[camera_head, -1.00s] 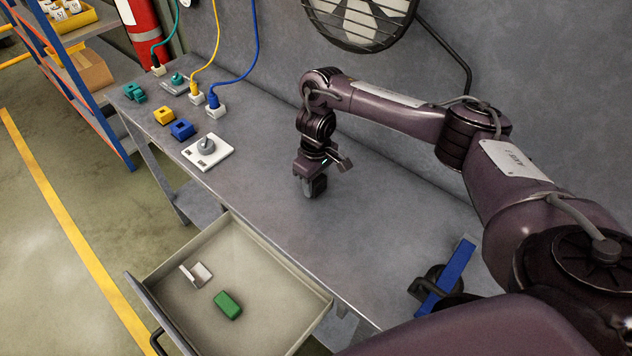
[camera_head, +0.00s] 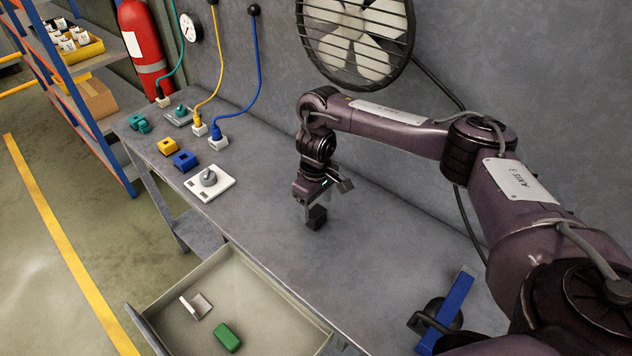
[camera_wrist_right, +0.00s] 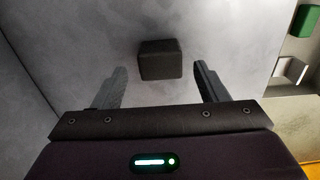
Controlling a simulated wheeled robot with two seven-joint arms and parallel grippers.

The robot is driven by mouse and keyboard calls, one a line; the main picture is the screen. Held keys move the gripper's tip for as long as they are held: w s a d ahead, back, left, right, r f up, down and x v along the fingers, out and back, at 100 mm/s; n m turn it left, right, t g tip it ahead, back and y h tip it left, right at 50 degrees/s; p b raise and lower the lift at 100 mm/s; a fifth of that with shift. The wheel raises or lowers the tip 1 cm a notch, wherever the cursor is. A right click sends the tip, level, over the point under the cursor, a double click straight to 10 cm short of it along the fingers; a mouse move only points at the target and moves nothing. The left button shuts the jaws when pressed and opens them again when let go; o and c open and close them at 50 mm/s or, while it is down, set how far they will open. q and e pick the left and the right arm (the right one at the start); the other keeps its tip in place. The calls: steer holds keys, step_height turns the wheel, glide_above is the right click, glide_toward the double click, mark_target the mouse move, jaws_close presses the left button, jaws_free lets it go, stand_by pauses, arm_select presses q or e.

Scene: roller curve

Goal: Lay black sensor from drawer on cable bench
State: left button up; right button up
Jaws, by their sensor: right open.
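The black sensor (camera_head: 317,217) is a small dark block resting on the grey cable bench (camera_head: 255,205), right of the white switch box. My right gripper (camera_head: 306,206) is just above and beside it. In the right wrist view the sensor (camera_wrist_right: 160,60) lies beyond the tips of the open right gripper (camera_wrist_right: 160,78), with clear space around it and neither finger touching it. The open drawer (camera_head: 250,290) below the bench front holds a green block (camera_head: 227,337) and a small white bracket-like piece (camera_head: 196,306). My left gripper is out of view.
On the bench's left part are a white box with a grey knob (camera_head: 209,182), a blue block (camera_head: 185,160), a yellow block (camera_head: 168,146), and cables plugged into sockets. A blue-handled clamp-like object (camera_head: 447,310) stands at the right. A fan (camera_head: 357,38) hangs on the wall.

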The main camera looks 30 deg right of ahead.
mark_target(316, 211)
step_height(316, 211, up, 8)
steer(key=p, duration=0.2)
steer(key=shift+s, duration=0.1)
stand_by(0.4)
